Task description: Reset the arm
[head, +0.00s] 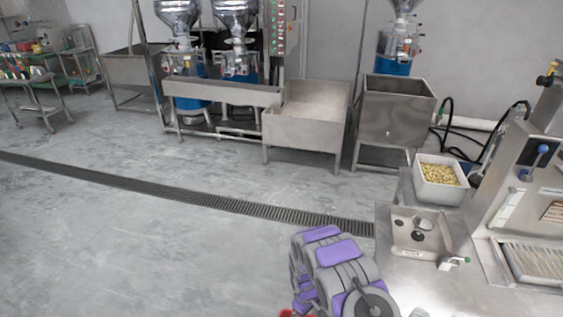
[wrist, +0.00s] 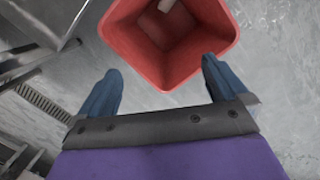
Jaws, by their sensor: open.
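In the wrist view, my gripper (wrist: 160,92) is open, with its two blue-grey fingers spread apart and nothing between them. A red square bin (wrist: 170,85) lies beyond the fingertips, its open top facing the camera. A small pale thing shows inside the bin, too cut off to tell what it is. In the head view, my purple and grey arm rises at the bottom centre and the gripper is out of sight. A sliver of red shows beside the arm at the bottom edge.
At right, a steel counter (head: 400,290) carries a white container (head: 441,195) of yellowish beans, a small steel basin unit (head: 412,232) and a large machine (head: 535,170). Steel tanks (head: 306,120) stand at the back. A floor drain (head: 190,198) crosses clear grey floor at left.

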